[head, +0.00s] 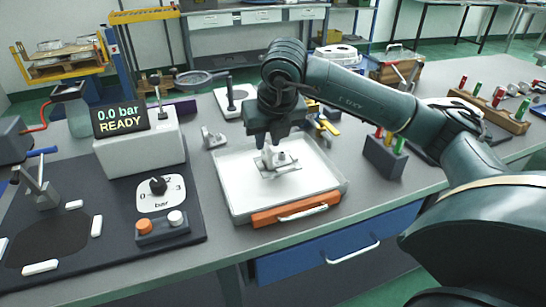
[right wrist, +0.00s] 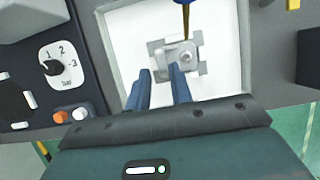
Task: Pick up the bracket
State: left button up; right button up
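A small grey metal casting that looks like the bracket (head: 280,160) lies in a shallow white tray (head: 235,196). In the right wrist view the bracket (right wrist: 186,56) shows a flat base with lugs and a round boss. My right gripper (head: 268,144) points down over the tray, just above the bracket, and partly hides it. In the right wrist view its two blue fingers (right wrist: 159,70) are apart with nothing held between them. The right-hand finger overlaps the bracket's lower edge; I cannot tell whether it touches. My left gripper is out of view.
Left of the tray are another small casting (head: 213,138), a pressure display box (head: 138,145) and a dark panel with a knob (head: 158,186). A dark block with coloured handles (head: 384,158) stands to the right. An orange front with a handle (head: 297,209) borders the tray.

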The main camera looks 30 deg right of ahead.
aim_at(267, 147)
jog(key=x, duration=0.4)
jog(key=shift+w+d+f, duration=0.15)
jog(key=shift+w+f, duration=0.05)
jog(key=shift+f, duration=0.15)
grip_shut()
